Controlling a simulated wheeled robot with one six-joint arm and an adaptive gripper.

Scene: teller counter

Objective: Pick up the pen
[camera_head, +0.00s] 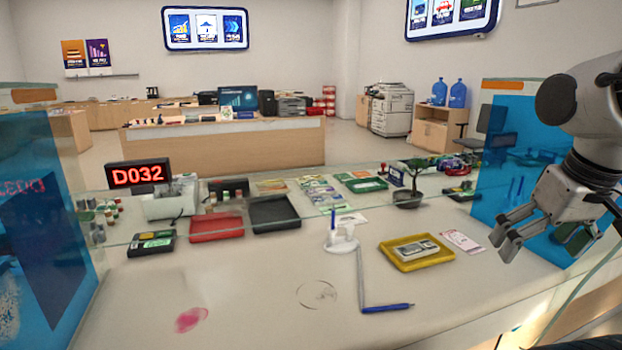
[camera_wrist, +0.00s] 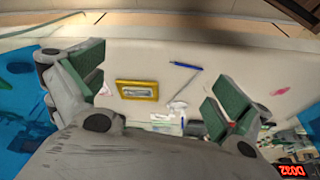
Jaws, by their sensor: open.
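A blue pen (camera_head: 388,308) lies flat on the pale counter (camera_head: 260,285), near its front and right of the middle. A thin grey cord runs from its left end back toward a small white stand (camera_head: 341,241). My gripper (camera_head: 504,243) is in the air at the right, well apart from the pen, with its fingers spread and nothing between them. In the wrist view the pen (camera_wrist: 186,65) lies on the counter below, above the middle of the picture, and my open gripper (camera_wrist: 155,88) frames that area from both sides.
A yellow tray (camera_head: 447,259) with banknotes lies behind the pen, with a pinkish slip (camera_head: 462,241) beside it. A glass partition crosses the counter behind. A blue panel (camera_head: 520,190) stands near my gripper. The counter around the pen is mostly clear.

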